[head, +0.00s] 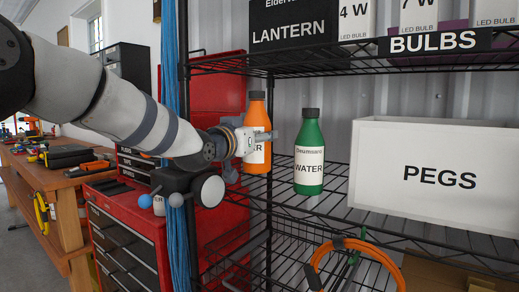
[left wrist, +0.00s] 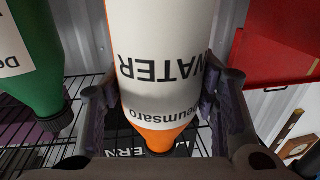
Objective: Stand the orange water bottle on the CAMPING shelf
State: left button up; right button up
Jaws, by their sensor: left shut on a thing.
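The orange water bottle (head: 257,112), with a dark cap and white label, is upright at the left end of the middle wire shelf (head: 328,207). My left gripper (head: 256,142) is shut around its label. The left wrist view shows the bottle (left wrist: 160,40) upside down between the two fingers (left wrist: 160,105). I cannot tell whether its base touches the wires. A green water bottle (head: 309,142) stands on that shelf just right of it, apart from it. No CAMPING sign is readable. My right gripper is out of view.
A white PEGS box (head: 430,145) fills the right of the middle shelf. Above are the LANTERN box (head: 293,25) and BULBS sign (head: 434,41). A red tool cabinet (head: 135,215) and blue cords (head: 170,100) are at left. An orange hose (head: 390,262) lies below.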

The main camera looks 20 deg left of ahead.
aim_at(258, 150)
pick_arm(q)
notch_tip(258, 150, down, 3)
jog(key=shift+w+d+f, duration=0.1)
jog(key=shift+w+f, duration=0.1)
jog(key=shift+f, duration=0.05)
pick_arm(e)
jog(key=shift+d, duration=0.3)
pick_arm(q)
jog(key=o, duration=1.5)
jog(key=shift+f, duration=0.15)
jog(key=shift+o, duration=0.2)
